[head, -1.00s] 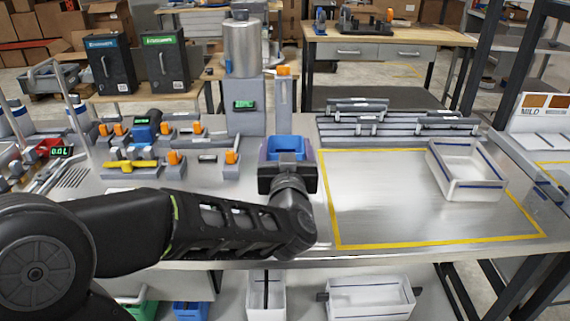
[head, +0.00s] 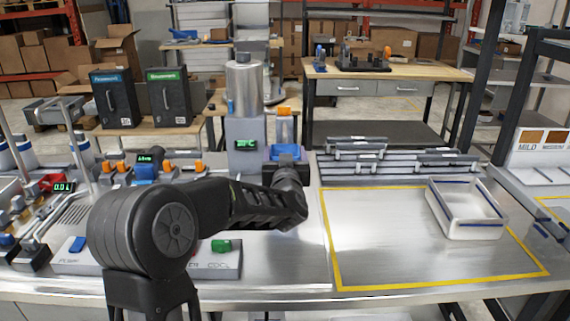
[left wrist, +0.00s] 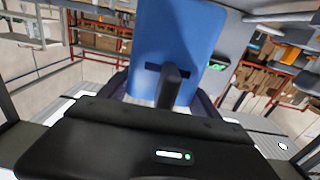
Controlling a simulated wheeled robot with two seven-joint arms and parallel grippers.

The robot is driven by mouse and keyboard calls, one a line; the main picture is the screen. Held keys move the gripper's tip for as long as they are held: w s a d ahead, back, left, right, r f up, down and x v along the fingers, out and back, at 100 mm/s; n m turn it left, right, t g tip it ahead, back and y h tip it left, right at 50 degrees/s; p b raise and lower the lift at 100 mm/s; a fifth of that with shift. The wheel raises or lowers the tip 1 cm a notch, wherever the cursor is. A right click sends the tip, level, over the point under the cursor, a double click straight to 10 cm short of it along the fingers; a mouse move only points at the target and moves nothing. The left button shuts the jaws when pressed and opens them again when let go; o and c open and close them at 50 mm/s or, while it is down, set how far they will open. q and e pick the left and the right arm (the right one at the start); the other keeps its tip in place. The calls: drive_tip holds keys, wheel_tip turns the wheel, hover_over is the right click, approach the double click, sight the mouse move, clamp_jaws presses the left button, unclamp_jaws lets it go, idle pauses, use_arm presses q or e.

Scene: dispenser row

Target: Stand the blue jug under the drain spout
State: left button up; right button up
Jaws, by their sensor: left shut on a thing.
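The blue jug (head: 284,152) is in front of the grey stand with the steel tank (head: 243,85) and green display. My left gripper (head: 287,161) is shut on the jug, and its dark body hides much of it. In the left wrist view the jug (left wrist: 190,35) stands large ahead, with a dark handle bar between the fingers (left wrist: 172,90). A grey post with an orange top (head: 284,122) rises just behind the jug. I cannot make out the drain spout clearly, nor whether the jug touches the surface. My right gripper is not in view.
A yellow-outlined area (head: 420,235) on the steel bench is mostly clear. A white tray (head: 466,209) stands at its right. Grey rails (head: 395,163) lie behind it. Dispenser fittings with orange knobs (head: 122,166) and a green button (head: 221,246) are at left.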

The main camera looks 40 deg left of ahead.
use_arm(q)
drive_tip(key=shift+w+a, duration=0.15)
drive_tip(key=shift+w+a+f, duration=0.1)
drive_tip(key=shift+w+f, duration=0.05)
drive_tip(key=shift+f, duration=1.55)
drive_tip(key=shift+f, duration=0.2)
drive_tip(key=o, duration=2)
drive_tip(key=shift+r, duration=0.1)
drive_tip(key=shift+r, duration=0.15)
drive_tip(key=b+v, duration=0.1)
drive_tip(key=v, duration=1.1)
